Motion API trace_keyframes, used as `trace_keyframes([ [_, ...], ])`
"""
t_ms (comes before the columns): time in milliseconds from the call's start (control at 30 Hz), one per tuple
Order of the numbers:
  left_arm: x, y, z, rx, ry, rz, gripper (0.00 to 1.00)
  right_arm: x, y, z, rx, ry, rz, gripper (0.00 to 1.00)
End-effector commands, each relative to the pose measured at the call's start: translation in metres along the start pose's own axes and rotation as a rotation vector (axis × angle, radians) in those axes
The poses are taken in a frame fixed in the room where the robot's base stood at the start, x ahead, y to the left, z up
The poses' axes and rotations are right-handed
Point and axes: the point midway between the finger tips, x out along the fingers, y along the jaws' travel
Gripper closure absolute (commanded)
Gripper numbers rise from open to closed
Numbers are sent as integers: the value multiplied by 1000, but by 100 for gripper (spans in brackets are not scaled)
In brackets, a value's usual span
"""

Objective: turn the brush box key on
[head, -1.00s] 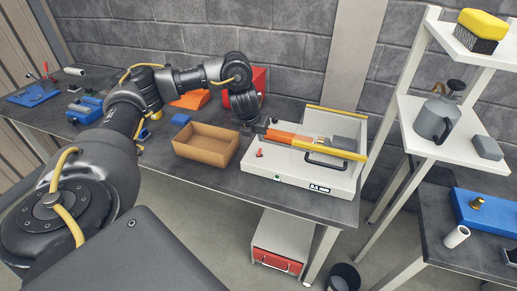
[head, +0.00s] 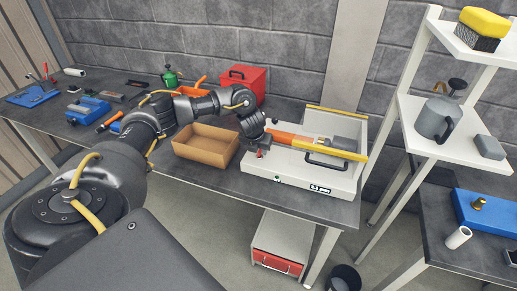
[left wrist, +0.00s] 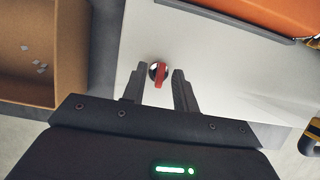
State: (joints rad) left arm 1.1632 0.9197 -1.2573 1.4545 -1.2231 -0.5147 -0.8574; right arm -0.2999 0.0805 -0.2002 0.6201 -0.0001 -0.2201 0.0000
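The brush box (head: 290,186) is a white box on the front of the bench, with a black handle and a yellow bar on top. Its red key (left wrist: 160,75) sits in a round dark seat on the white top, in the left wrist view. My left gripper (left wrist: 161,80) is over it, with its two fingers open, one on each side of the key. I cannot tell whether they touch it. In the head view the left gripper (head: 262,151) is at the box's left end and covers most of the key. My right gripper is not in view.
An open cardboard box (head: 206,146) with small pale pieces inside stands just left of the brush box. A red toolbox (head: 245,80) stands behind. A white shelf rack (head: 440,125) is at the right. Orange material (left wrist: 275,15) lies on the white box.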

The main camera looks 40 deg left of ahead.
Motion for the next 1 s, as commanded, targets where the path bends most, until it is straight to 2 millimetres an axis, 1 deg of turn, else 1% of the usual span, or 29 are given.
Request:
trace_keyframes([
  [133,0,0,0,0,0,0,71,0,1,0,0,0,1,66],
  [300,0,0,0,0,0,0,93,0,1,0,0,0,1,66],
  [367,0,0,0,0,0,0,100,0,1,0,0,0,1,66],
  [567,0,0,0,-2,0,0,100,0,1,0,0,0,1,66],
  [733,-2,0,0,-25,1,10,100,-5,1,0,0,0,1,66],
  [867,-3,-1,1,-71,1,29,100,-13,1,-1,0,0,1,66],
  [1000,-4,-2,1,-158,2,65,100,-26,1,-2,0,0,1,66],
])
